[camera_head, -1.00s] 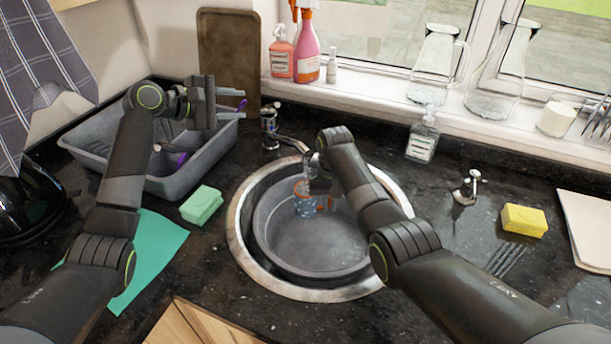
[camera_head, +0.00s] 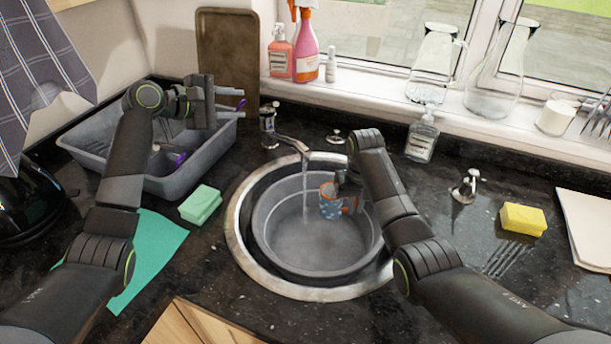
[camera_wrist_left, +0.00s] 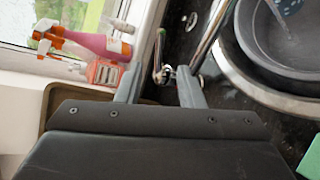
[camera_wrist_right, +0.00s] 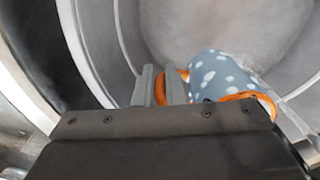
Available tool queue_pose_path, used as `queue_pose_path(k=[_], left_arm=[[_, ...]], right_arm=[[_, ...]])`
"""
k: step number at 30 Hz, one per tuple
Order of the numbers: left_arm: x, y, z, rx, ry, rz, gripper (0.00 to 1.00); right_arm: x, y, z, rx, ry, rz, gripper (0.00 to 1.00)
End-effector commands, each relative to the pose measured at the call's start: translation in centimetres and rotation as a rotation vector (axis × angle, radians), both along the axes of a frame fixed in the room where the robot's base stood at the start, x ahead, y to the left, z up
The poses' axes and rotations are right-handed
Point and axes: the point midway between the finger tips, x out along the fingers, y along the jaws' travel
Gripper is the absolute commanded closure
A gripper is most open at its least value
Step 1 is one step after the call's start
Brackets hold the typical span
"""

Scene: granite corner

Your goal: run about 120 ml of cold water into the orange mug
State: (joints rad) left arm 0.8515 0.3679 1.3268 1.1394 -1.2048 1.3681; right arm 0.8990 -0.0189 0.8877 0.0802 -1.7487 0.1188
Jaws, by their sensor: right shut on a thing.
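The mug (camera_head: 329,208) is blue-grey with white spots and has an orange rim and handle. It hangs in the round sink basin, to the right of the water stream (camera_head: 306,190) from the tap spout (camera_head: 300,150). My right gripper (camera_head: 347,188) is shut on the mug's orange handle; this also shows in the right wrist view (camera_wrist_right: 162,85), beside the mug (camera_wrist_right: 215,76). The water level inside is hidden. The stream falls past the mug into the basin. My left gripper (camera_head: 228,101) is open and empty, left of the tap body (camera_head: 267,125); its fingers are apart in the left wrist view (camera_wrist_left: 158,88).
A grey basin (camera_head: 275,262) sits in the sink. A grey dish rack (camera_head: 175,185) stands below my left gripper. A green sponge (camera_head: 201,204) lies left of the sink, a yellow sponge (camera_head: 524,219) at the right. A soap bottle (camera_head: 422,138) stands behind.

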Motion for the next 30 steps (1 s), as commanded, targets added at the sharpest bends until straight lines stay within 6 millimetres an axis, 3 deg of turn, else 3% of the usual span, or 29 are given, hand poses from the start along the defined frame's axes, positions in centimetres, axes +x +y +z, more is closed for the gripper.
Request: queue_pose_path(k=[5,13,22,30], left_arm=[[0.0,0.0,0.0,0.000,0.000,0.000,0.66],[0.6,-1.1,0.0,0.093,-0.026,-0.009,1.00],[2.5,-4.4,0.5,0.479,-0.108,-0.031,1.00],[3.2,-6.7,2.6,0.849,-0.150,-0.041,1.00]], right_arm=[[0.1,0.1,0.1,0.001,-0.002,0.001,1.00],[0.0,0.1,0.1,0.000,-0.001,0.000,1.00],[0.1,0.1,0.1,0.000,-0.002,0.000,1.00],[0.1,0.1,0.1,0.000,-0.002,0.000,1.00]])
